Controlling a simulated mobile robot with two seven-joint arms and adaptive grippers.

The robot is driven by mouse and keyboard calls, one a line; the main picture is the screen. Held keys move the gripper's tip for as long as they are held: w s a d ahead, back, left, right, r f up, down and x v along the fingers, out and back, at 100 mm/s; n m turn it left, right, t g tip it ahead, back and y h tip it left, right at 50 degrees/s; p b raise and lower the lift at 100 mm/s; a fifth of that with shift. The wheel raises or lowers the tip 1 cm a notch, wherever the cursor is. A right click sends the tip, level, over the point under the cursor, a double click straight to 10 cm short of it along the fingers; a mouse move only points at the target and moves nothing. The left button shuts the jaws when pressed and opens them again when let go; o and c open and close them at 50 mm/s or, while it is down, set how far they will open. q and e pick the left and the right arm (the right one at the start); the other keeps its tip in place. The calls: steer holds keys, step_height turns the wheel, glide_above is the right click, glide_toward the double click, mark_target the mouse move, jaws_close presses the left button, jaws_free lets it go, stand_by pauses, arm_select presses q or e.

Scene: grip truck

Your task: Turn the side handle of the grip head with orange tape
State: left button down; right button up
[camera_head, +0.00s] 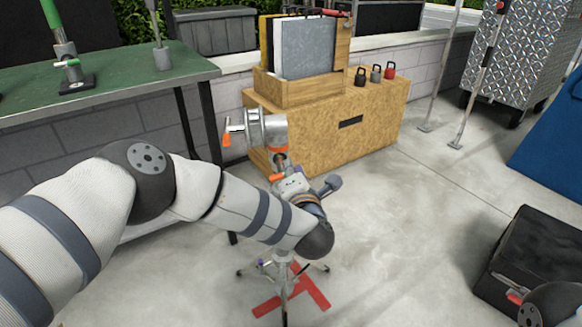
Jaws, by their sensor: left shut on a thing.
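The silver grip head (264,131) stands in the middle, in front of the wooden crate. An orange-tipped handle (228,132) sticks out on its left, and an orange band (278,150) shows at its lower right. My left arm comes in from the left and bends up at the wrist. My left gripper (281,165) is shut at the lower right of the grip head, by the orange band. The fingers are small here, and I cannot tell exactly which part they hold. The stand's legs (284,272) show below my wrist. My right gripper is not clearly visible.
A green-topped table (120,82) with clamps is at left. A wooden crate (335,130) bears boards and small weights behind the grip head. Red tape (308,285) marks the floor under the stand. A black case (535,245) is at lower right. The right-centre floor is clear.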

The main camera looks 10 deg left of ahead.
arm_select(q)
steer(key=m, duration=0.3)
steer(key=shift+w+f+g+y, duration=0.1)
steer(key=shift+f+g+y, duration=0.05)
steer(key=shift+g+y, duration=0.2)
steer(key=shift+d+f+m+y, duration=0.1)
steer(key=shift+m+y, duration=0.35)
steer(key=shift+m, duration=0.65)
steer(key=shift+w+m+g+y, duration=0.15)
steer(key=shift+m+g+y, duration=0.2)
steer(key=shift+m, duration=0.75)
steer(key=shift+m+y+b, duration=0.3)
steer(key=shift+m+y, duration=0.05)
steer(key=shift+m, duration=0.75)
steer(key=c, duration=1.5)
jaws_free()
steer(key=shift+c, duration=0.2)
steer(key=shift+f, duration=0.15)
